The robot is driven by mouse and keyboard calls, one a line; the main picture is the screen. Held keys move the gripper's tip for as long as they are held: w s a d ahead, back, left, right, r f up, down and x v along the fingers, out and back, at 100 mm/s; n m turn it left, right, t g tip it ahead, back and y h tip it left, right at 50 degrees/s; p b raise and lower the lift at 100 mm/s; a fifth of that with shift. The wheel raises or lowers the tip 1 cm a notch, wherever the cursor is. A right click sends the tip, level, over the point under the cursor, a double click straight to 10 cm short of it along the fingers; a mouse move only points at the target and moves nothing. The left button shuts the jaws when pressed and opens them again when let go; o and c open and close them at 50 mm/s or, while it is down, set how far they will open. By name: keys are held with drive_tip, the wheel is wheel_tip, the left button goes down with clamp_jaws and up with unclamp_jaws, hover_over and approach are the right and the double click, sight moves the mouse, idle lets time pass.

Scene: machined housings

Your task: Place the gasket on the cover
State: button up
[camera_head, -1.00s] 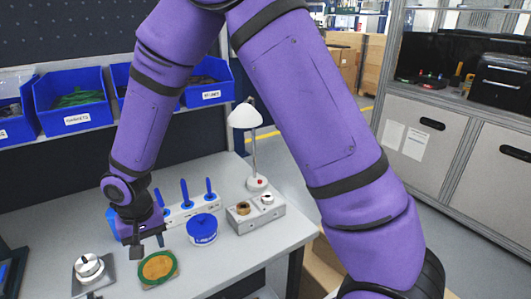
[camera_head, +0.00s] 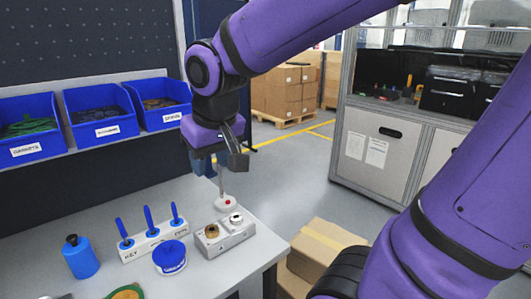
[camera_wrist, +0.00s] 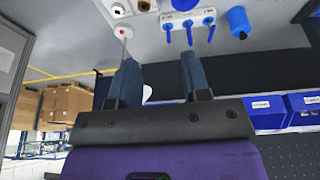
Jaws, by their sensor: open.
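A tan disc with a green ring around its rim (camera_head: 126,292) lies on the bench at the bottom edge of the head view, partly cut off. The green ring looks like the gasket and the tan disc like the cover; the ring appears to lie on the disc. My gripper (camera_head: 230,160) is raised well above the bench, up and to the right of the disc, near the lamp. In the wrist view its two fingers (camera_wrist: 159,65) are apart with nothing between them. The wrist view does not show the disc or ring.
The bench holds a blue bottle (camera_head: 80,259), a white rack of blue-handled keys (camera_head: 152,246), a blue round tin (camera_head: 170,258) and a grey block with two fittings (camera_head: 226,238). A lamp (camera_head: 226,203) stands behind. Blue bins (camera_head: 32,146) line the shelf.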

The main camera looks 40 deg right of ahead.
drive_tip(key=s+d+r, duration=0.1)
drive_tip(key=s+d, duration=0.1)
drive_tip(key=s, duration=0.3)
drive_tip(key=s+d+r+t, duration=0.1)
drive_tip(key=s+d+r, duration=0.1)
drive_tip(key=s, duration=0.3)
drive_tip(key=shift+d, duration=0.3)
drive_tip(key=shift+w, duration=0.1)
idle(0.4)
